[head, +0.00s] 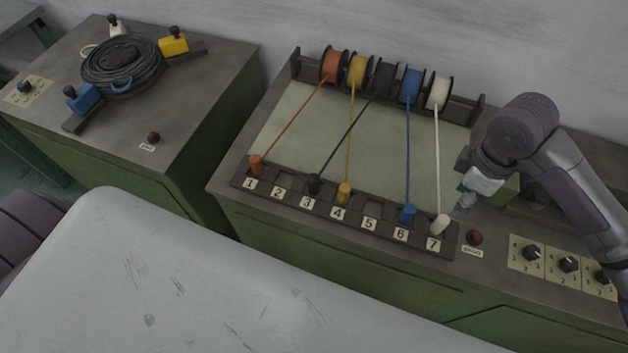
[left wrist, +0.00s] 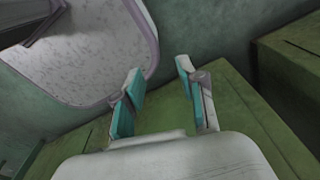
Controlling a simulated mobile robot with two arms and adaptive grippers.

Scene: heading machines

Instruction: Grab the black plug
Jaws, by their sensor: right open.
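The black plug (head: 314,184) stands in the slot labelled 3 of the numbered strip (head: 372,224) in the head view. A black cord runs from it up to the black spool (head: 384,78). My right gripper (head: 459,208) is open beside the white plug (head: 440,224) at slot 7, well to the right of the black plug. I cannot tell whether it touches the white plug. My left gripper (left wrist: 160,72) shows only in the left wrist view, with its teal-padded fingers apart and nothing between them. The black plug does not show in that view.
An orange plug (head: 255,165) is at slot 1, a yellow plug (head: 344,193) at 4, a blue plug (head: 407,214) at 6. A red button (head: 474,237) and dials (head: 532,252) lie to the right. Another machine (head: 209,65) with coiled cable (head: 122,65) stands left.

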